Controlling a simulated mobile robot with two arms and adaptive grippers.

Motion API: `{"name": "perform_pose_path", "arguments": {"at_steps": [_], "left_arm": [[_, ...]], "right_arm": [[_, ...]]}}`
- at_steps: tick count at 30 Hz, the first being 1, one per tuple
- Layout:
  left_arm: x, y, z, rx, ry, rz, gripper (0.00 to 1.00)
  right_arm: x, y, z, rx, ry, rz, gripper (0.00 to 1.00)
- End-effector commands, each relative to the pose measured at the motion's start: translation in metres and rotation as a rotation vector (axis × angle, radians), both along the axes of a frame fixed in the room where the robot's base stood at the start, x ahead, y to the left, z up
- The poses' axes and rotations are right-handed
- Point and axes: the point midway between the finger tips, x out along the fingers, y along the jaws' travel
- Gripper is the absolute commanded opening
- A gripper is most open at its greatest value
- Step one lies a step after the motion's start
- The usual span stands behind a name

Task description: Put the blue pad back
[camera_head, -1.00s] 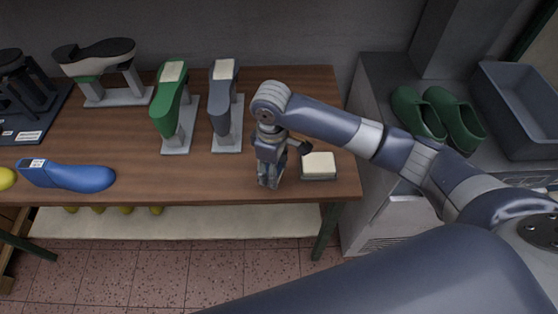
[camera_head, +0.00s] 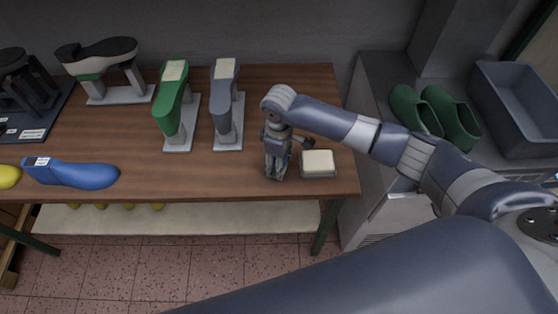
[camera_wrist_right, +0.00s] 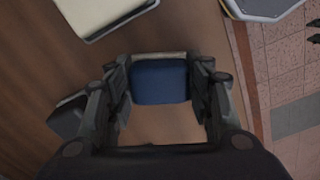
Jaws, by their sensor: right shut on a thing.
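My right gripper (camera_head: 277,172) is low over the front right part of the wooden table, just left of a pale-topped block with a grey base (camera_head: 318,162). In the wrist view, my right gripper (camera_wrist_right: 163,85) is shut on the blue pad (camera_wrist_right: 160,82), which sits between the two fingers. The pad has a pale edge on its far side. Whether it touches the table is hard to tell. In the head view the pad is hidden by the gripper. The pale block also shows at the top left of the wrist view (camera_wrist_right: 92,14). My left gripper is not in view.
A green last (camera_head: 173,105) and a grey-blue last (camera_head: 224,100) stand on grey bases behind left. A blue last (camera_head: 80,175) lies front left. Green clogs (camera_head: 440,113) and a grey bin (camera_head: 520,110) are on the right counter. The table's front centre is clear.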

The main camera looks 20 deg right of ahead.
Motion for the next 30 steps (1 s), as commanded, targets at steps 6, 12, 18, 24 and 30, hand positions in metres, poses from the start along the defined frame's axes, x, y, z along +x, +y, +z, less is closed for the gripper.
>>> {"name": "perform_pose_path", "arguments": {"at_steps": [6, 12, 18, 24, 30], "left_arm": [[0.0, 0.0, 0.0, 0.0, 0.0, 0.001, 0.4], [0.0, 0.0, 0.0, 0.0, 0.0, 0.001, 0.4], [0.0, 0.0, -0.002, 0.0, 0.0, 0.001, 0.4], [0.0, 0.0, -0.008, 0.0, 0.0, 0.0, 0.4], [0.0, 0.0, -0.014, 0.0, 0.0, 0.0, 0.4]], "right_arm": [[0.0, 0.0, -0.001, 0.001, 0.001, 0.0, 0.68], [0.0, 0.0, -0.001, 0.001, 0.001, 0.0, 0.68], [0.001, 0.001, 0.013, 0.003, -0.003, 0.001, 0.68], [0.002, 0.0, 0.052, 0.003, -0.005, 0.001, 0.68], [0.001, 0.0, 0.093, 0.002, -0.004, 0.001, 0.68]]}}
